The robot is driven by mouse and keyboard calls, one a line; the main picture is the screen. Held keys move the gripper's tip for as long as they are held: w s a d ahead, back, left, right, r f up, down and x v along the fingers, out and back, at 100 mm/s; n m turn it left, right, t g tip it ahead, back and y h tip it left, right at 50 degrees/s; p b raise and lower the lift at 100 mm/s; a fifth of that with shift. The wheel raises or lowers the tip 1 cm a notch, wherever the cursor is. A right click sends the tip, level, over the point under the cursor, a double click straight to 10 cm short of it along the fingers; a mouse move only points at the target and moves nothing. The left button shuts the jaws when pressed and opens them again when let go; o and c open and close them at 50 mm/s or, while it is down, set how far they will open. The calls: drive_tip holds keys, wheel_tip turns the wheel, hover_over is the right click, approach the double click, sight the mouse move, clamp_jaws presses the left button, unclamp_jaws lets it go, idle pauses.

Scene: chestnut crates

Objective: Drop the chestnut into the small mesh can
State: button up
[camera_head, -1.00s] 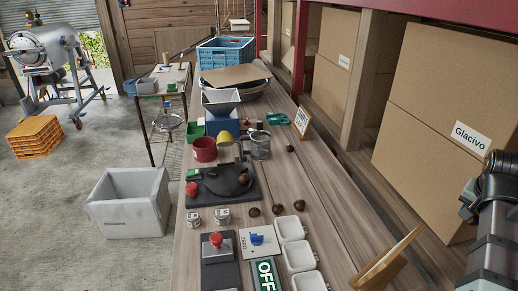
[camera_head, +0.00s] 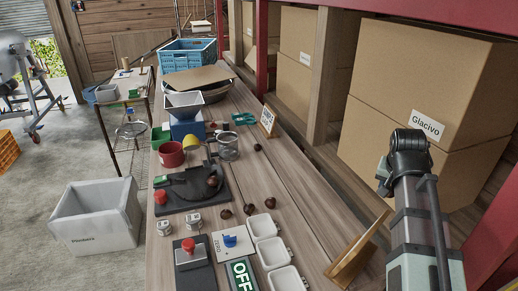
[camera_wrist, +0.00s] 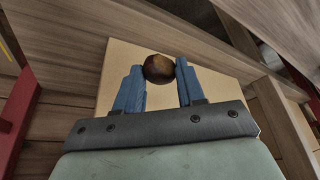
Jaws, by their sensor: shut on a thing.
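My gripper (camera_wrist: 159,72) shows in the wrist view, its blue fingers shut on a round brown chestnut (camera_wrist: 159,68) at their tips. Behind the chestnut is a tan board-like surface. In the head view my arm stands at the right, but the fingers and the held chestnut cannot be made out there. A small grey mesh can (camera_head: 228,153) stands upright on the wooden bench, right of a red mug (camera_head: 171,154). It is well to the left of my arm.
Loose chestnuts (camera_head: 249,209) lie on the bench near white open containers (camera_head: 262,226). Cardboard boxes (camera_head: 400,95) fill the shelf.

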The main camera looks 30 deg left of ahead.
drive_tip(key=w+a+r+n+y, duration=0.15)
drive_tip(key=a+n, duration=0.45)
drive_tip(key=a, duration=4.1)
drive_tip(key=w+a+r+n+y, duration=0.1)
drive_tip(key=w+a+r, duration=0.2)
drive_tip(key=w+a, duration=0.75)
wheel_tip(320, 180, down, 6)
drive_tip(key=s+a, duration=0.2)
drive_tip(key=shift+f, duration=0.1)
drive_tip(key=o, duration=1.1)
drive_tip(key=shift+s, duration=0.1)
drive_tip(key=v, duration=1.3)
drive_tip(key=shift+r, duration=0.5)
